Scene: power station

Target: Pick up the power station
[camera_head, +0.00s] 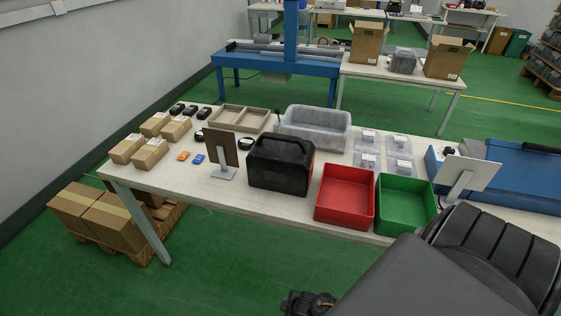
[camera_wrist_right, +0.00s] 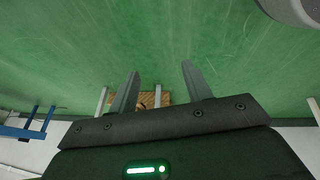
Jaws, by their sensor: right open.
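The power station (camera_head: 280,168) is a black box with red at its right end and a carrying handle on top. It stands upright on the white table (camera_head: 222,192), near the front edge, left of the red bin. My right gripper (camera_wrist_right: 160,69) shows in the right wrist view, its two fingers apart with nothing between them. Green floor lies beyond the fingers. It is away from the power station, which is not in that view. My left gripper is not in view.
A red bin (camera_head: 344,195) and green bin (camera_head: 405,202) stand right of the power station. A display stand (camera_head: 222,150) is close on its left and a grey tub (camera_head: 315,128) behind it. Cartons (camera_head: 105,220) on a pallet stand left. Floor in front is clear.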

